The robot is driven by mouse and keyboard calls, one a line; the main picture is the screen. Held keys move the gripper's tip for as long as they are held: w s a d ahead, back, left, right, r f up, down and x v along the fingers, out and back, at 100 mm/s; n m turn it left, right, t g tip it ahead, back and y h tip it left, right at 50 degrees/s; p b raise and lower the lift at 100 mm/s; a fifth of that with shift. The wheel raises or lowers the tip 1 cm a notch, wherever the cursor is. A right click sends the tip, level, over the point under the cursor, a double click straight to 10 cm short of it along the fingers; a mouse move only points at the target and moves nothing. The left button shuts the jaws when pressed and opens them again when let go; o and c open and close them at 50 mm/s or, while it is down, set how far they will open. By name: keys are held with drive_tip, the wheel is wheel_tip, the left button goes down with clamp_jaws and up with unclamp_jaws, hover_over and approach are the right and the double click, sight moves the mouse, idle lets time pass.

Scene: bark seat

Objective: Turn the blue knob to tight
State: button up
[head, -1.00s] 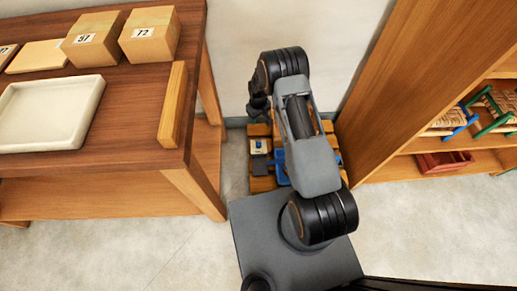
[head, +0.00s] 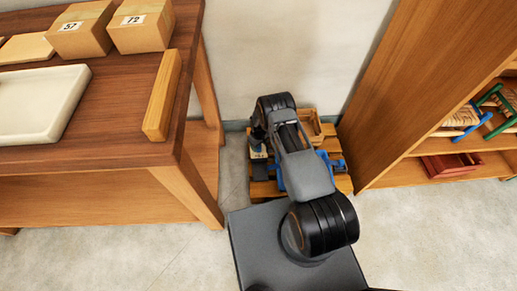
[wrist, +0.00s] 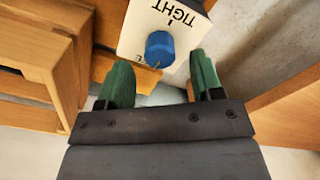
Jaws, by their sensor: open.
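The blue knob (wrist: 159,48) sits on a white plate (wrist: 135,32) in the wrist view. The plate has the word TIGHT and a short tick, upside down in this view, and part of another word is cut by the knob and finger. My gripper (wrist: 162,75) has two green fingers spread apart, with the knob ahead of the gap between them and nothing held. I cannot tell the knob's pointing direction clearly. In the head view the white plate (head: 258,153) is small and partly covered by my arm, and the gripper is hard to make out.
A low slatted wooden stand (head: 262,188) carries the plate and a blue clamp-like part (head: 336,165). A wooden table (head: 130,135) stands close on the left and a shelf unit (head: 425,90) on the right. The wall is right behind.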

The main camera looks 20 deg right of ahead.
sight(259, 148)
drive_tip(key=shift+f+b, duration=0.3)
drive_tip(key=shift+f, duration=0.95)
drive_tip(key=shift+c, duration=0.3)
drive_tip(key=c, duration=0.9)
